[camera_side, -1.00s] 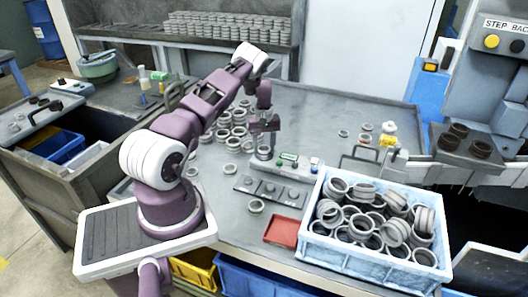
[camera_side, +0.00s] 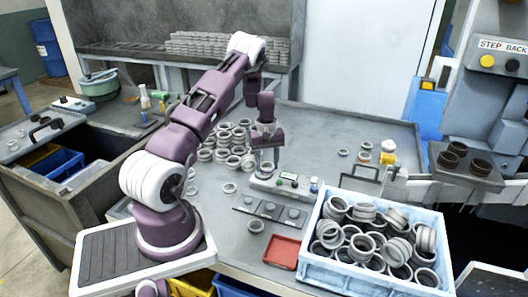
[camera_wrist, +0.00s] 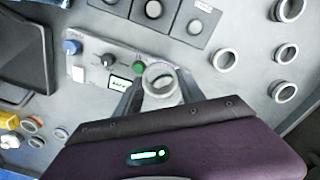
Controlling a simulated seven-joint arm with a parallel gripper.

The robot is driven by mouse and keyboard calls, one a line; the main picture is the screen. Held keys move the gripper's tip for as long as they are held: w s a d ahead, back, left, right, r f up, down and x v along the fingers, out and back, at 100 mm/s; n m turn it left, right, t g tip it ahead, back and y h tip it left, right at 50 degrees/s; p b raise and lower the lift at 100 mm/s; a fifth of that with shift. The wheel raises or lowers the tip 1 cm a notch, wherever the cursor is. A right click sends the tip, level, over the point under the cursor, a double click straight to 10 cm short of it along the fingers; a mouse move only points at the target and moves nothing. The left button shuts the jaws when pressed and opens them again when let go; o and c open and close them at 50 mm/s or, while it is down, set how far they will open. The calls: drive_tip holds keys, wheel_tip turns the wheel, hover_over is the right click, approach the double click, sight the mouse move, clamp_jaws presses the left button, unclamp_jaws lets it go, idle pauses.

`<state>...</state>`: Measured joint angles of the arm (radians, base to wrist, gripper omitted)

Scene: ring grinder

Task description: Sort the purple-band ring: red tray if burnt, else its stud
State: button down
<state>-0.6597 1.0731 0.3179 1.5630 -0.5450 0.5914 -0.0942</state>
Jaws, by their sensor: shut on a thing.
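My gripper (camera_side: 266,163) is shut on a grey ring (camera_wrist: 160,80), which shows between its two fingers (camera_wrist: 157,95) in the wrist view. I cannot make out a purple band or burn marks on it. The ring is at the left end of a grey instrument box (camera_side: 282,184) with a green button, small display, knob and blue button. Whether it touches the box is unclear. The red tray (camera_side: 283,251) is empty in front.
A blue crate (camera_side: 335,274) full of rings stands right of the red tray. Many loose rings (camera_side: 222,143) lie behind and left of my gripper.

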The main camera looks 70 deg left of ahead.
hover_over(270, 206)
wheel_tip(270, 206, down, 3)
drive_tip(key=shift+w+a+f, duration=0.1)
drive_tip(key=shift+f, duration=2.6)
drive_tip(key=c, duration=0.6)
unclamp_jaws()
wheel_tip(270, 206, up, 7)
drive_tip(key=shift+r, duration=0.1)
